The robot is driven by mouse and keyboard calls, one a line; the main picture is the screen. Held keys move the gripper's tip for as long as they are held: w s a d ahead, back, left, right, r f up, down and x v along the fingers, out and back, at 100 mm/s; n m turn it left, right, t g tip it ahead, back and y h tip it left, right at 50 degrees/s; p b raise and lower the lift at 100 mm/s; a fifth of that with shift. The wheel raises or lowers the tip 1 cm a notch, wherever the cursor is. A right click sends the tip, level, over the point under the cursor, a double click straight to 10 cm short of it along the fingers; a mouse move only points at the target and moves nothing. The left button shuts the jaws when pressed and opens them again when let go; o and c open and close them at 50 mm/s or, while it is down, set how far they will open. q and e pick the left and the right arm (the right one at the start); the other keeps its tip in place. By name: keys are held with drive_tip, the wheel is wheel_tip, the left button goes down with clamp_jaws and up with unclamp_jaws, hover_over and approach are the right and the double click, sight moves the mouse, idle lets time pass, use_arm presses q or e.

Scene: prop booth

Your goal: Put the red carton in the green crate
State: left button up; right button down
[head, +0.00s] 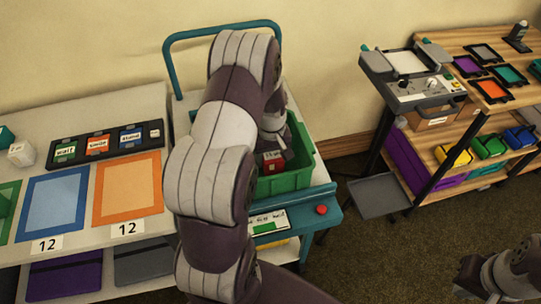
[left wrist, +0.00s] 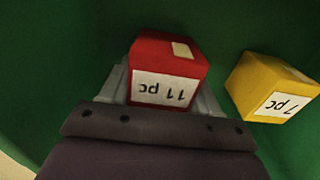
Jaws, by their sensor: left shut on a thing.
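The red carton (left wrist: 168,62) with a white "11 pc" label is between the fingers of my left gripper (left wrist: 163,85), which is shut on it. In the head view the red carton (head: 272,162) shows inside the green crate (head: 290,181), partly hidden by my left arm. In the left wrist view the green crate (left wrist: 45,60) surrounds the carton. Whether the carton touches the crate floor is not clear. My right gripper is out of view; only part of my right arm shows at the lower right.
A yellow carton (left wrist: 272,88) labelled "7 pc" lies in the crate beside the red one. The crate stands on a teal cart (head: 330,192) with a red button. A table with coloured mats (head: 127,188) is at left, a wooden shelf unit (head: 470,45) at right.

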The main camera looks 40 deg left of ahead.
use_arm(q)
drive_tip(key=shift+w+a+f, duration=0.1)
drive_tip(key=shift+f, duration=0.05)
drive_tip(key=o, duration=1.1)
drive_tip(key=shift+r, duration=0.45)
wheel_tip(320, 180, up, 11)
drive_tip(key=shift+f, duration=0.1)
drive_tip(key=s+d+m, duration=0.3)
drive_tip(key=d, duration=0.2)
drive_tip(key=s+d+m+t, duration=0.1)
drive_tip(key=s+d+m, duration=0.3)
drive_tip(key=d, duration=0.1)
drive_tip(key=s+d+m, duration=0.3)
drive_tip(key=d, duration=0.2)
drive_tip(key=shift+s+d+r, duration=0.25)
drive_tip(key=shift+s+r, duration=0.1)
